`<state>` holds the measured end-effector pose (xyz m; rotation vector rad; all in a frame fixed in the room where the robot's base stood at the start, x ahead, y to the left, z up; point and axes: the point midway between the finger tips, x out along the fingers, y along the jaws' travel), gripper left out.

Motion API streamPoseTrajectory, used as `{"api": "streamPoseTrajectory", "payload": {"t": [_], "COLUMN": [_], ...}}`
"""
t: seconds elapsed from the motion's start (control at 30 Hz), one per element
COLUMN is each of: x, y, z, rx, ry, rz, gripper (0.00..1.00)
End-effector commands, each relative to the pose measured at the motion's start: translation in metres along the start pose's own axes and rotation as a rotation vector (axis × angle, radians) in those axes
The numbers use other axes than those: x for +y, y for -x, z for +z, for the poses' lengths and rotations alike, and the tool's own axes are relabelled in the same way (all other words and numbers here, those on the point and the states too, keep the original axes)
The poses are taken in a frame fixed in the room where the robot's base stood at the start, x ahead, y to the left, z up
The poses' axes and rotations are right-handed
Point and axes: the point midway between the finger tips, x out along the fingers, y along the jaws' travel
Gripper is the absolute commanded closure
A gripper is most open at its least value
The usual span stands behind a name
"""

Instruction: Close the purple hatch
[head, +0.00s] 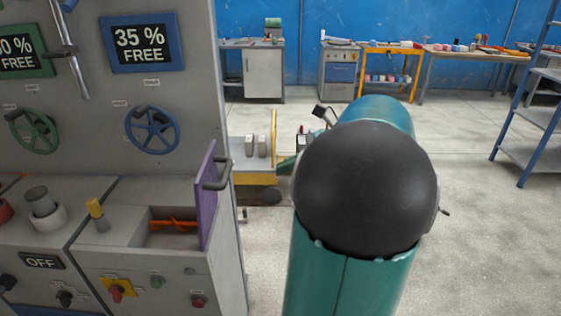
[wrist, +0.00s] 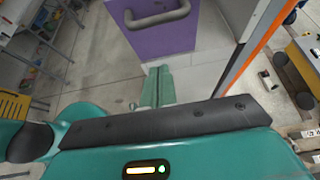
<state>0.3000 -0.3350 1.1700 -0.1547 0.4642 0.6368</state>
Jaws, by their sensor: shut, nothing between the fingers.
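The purple hatch (head: 207,197) stands open and upright at the right end of a recessed compartment in the grey panel. Its dark bar handle (head: 218,173) is on the face turned to the right, away from the compartment. In the wrist view the hatch (wrist: 150,40) is at the top, with the grey handle (wrist: 158,17) across it. My gripper (wrist: 158,70) is shut and empty, with its teal fingers pointing toward the hatch's lower edge in the picture. I see no contact. In the head view my arm hides most of the gripper, to the right of the hatch.
Orange wires (head: 172,225) lie in the open compartment (head: 150,240). A yellow-topped lever (head: 96,212) stands to its left, with knobs below. A blue handwheel (head: 152,130) is on the panel above. A yellow cart (head: 255,178) stands behind. Open floor lies to the right.

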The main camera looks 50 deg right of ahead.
Motion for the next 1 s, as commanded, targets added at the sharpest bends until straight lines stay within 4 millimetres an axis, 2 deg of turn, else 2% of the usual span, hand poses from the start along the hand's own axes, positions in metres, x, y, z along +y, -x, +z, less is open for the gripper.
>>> {"api": "streamPoseTrajectory", "payload": {"t": [0.03, 0.33, 0.43, 0.63, 1.0], "x": [0.001, 0.0, -0.001, -0.001, -0.001], "y": [-0.011, -0.073, -0.085, -0.1, -0.102], "z": [0.001, 0.001, 0.015, 0.029, 0.031], "rx": [0.0, 0.001, 0.001, 0.002, 0.002], "ry": [0.002, 0.003, 0.007, 0.006, 0.005], "rz": [0.004, 0.007, 0.006, 0.006, 0.006], "gripper": [1.0, 1.0, 1.0, 1.0, 1.0]}}
